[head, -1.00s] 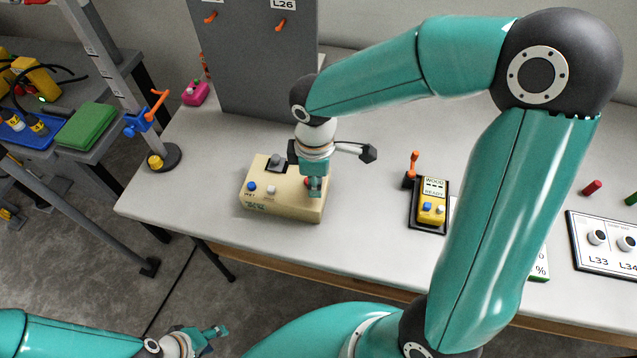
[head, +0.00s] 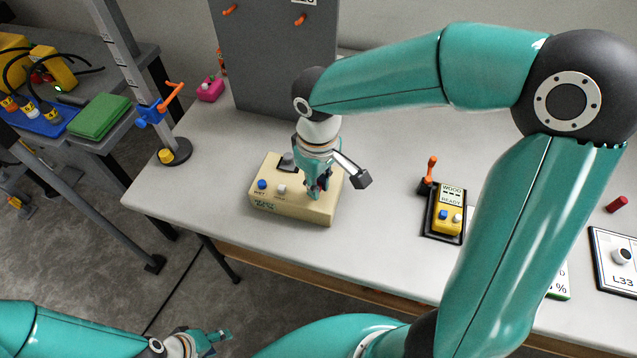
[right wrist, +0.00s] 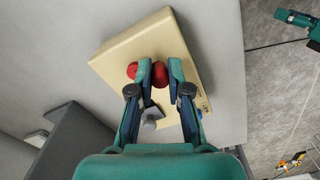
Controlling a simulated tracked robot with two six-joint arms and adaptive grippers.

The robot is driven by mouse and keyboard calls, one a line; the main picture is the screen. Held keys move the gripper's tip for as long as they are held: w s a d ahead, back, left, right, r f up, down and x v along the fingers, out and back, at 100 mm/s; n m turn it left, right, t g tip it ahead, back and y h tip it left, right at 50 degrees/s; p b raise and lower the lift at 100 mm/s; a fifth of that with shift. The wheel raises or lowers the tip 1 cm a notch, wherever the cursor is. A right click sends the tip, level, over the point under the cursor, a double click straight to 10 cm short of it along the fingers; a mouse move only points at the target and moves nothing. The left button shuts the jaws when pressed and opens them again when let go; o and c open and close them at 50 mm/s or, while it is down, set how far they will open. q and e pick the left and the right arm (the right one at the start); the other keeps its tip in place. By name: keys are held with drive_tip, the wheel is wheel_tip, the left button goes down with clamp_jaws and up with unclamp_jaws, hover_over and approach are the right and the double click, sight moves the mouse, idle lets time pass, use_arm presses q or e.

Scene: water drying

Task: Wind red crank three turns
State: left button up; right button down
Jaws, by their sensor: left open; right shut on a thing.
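The red crank (right wrist: 159,74) is on top of a cream box (head: 290,210) on the table. In the right wrist view it shows as red rounded parts between and beside my fingers, on the cream box face (right wrist: 130,48). My right gripper (right wrist: 158,82) is shut on the red crank. In the head view my right gripper (head: 316,188) points down onto the box's right part and hides the crank. My left gripper (head: 220,338) is open and empty, low in front of the table, away from the box.
The box top also has a blue button (head: 262,184) and a white button (head: 282,189). A grey panel (head: 275,70) stands behind it. A stand with an orange handle (head: 172,97) is at left, a yellow WOOD panel (head: 450,212) at right. Bare table lies between.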

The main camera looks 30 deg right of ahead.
idle(0.3)
drive_tip(key=c, duration=1.1)
unclamp_jaws()
drive_tip(key=shift+r, duration=0.1)
wheel_tip(320, 180, up, 12)
drive_tip(key=shift+f, duration=0.1)
